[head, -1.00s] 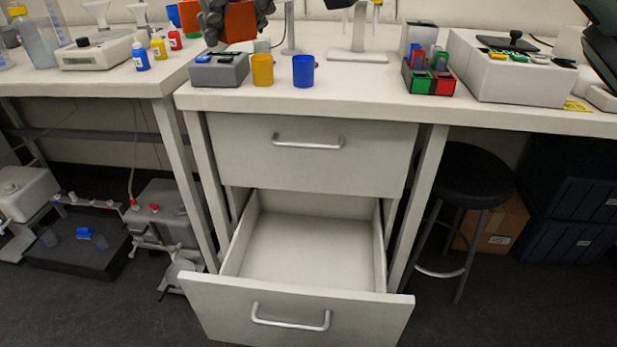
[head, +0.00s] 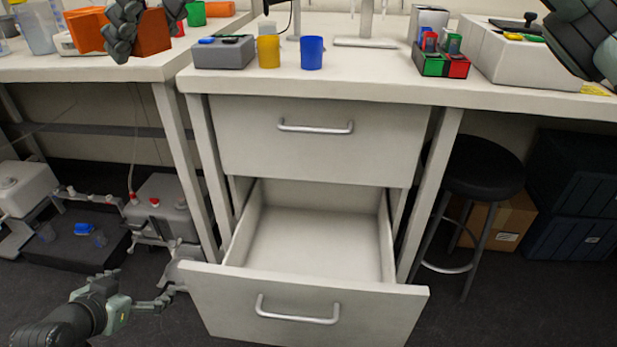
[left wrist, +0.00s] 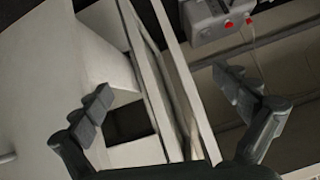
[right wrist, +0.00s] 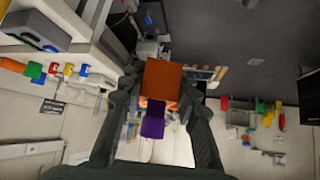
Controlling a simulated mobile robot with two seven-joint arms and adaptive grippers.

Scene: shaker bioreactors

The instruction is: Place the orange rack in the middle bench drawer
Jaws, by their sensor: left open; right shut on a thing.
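The orange rack (head: 153,33) is in the grip of my right gripper (head: 146,18), above the left bench at the top left of the head view. In the right wrist view the rack (right wrist: 162,78) sits between the fingers of my right gripper (right wrist: 158,100), with a purple piece (right wrist: 152,119) against it. The middle bench's lower drawer (head: 310,244) is pulled out and empty; its upper drawer (head: 318,140) is shut. My left gripper (head: 130,290) is open and empty, low and left of the open drawer. Its spread fingers show in the left wrist view (left wrist: 170,110).
A yellow cup (head: 268,50), a blue cup (head: 312,53) and a grey box (head: 224,53) stand on the middle bench. A red and green rack (head: 443,64) is further right. A stool (head: 478,165) stands right of the drawers. Grey equipment (head: 165,205) sits on the floor at left.

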